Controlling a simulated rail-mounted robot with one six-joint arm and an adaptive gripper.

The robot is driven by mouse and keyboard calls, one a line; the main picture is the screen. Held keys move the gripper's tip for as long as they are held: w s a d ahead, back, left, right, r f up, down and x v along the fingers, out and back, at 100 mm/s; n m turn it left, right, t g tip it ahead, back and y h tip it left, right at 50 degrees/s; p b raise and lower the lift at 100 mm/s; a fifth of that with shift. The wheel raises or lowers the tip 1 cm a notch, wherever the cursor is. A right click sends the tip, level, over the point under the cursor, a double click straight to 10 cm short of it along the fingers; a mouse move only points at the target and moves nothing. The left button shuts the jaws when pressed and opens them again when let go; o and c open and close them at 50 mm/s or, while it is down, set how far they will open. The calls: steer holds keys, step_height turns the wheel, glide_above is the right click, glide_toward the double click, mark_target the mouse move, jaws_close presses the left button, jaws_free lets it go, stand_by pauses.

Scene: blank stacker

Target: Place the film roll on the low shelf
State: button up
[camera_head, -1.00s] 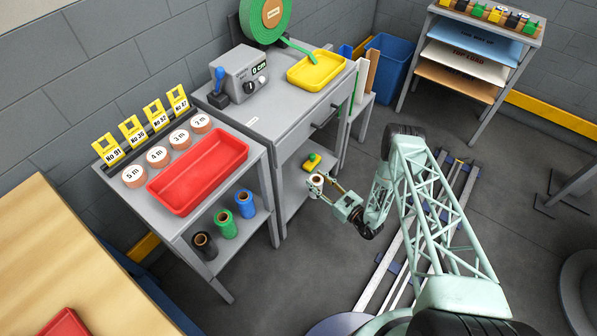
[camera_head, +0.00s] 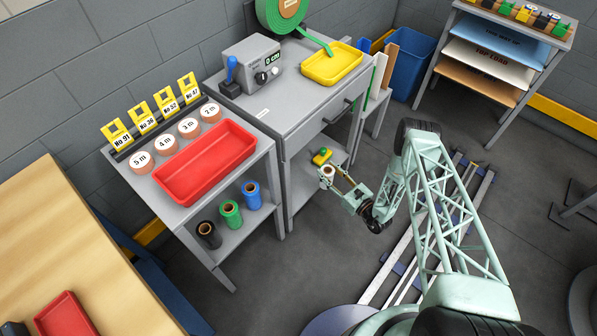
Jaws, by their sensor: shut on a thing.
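The film roll (camera_head: 327,170) is a small pale roll with a brown core. My gripper (camera_head: 328,177) is shut on it and holds it in front of the grey desk's lower shelf (camera_head: 305,186). The fingers partly cover the roll, and I cannot tell if it touches the shelf. Another low shelf (camera_head: 238,240), under the grey table at left, carries a black roll (camera_head: 208,234), a green roll (camera_head: 231,213) and a blue roll (camera_head: 252,194), all upright.
A yellow block with a green top (camera_head: 322,156) sits on the desk's lower shelf, just behind the held roll. A red tray (camera_head: 206,165) lies on the left table. Desk legs stand close to my gripper. A blue bin (camera_head: 411,62) stands further back.

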steer(key=w+a+f+b, duration=0.1)
steer(key=w+a+b, duration=0.1)
steer(key=a, duration=1.3)
steer(key=shift+w+f+b, duration=0.15)
steer(key=shift+w+b, duration=0.15)
steer(key=shift+b, duration=0.05)
steer(key=shift+f+b, duration=0.7)
steer(key=shift+f, duration=1.15)
steer(key=o, duration=1.4)
steer(key=shift+f, duration=0.1)
steer(key=p+v, duration=0.3)
steer(key=v, duration=0.9)
steer(key=shift+d, duration=0.1)
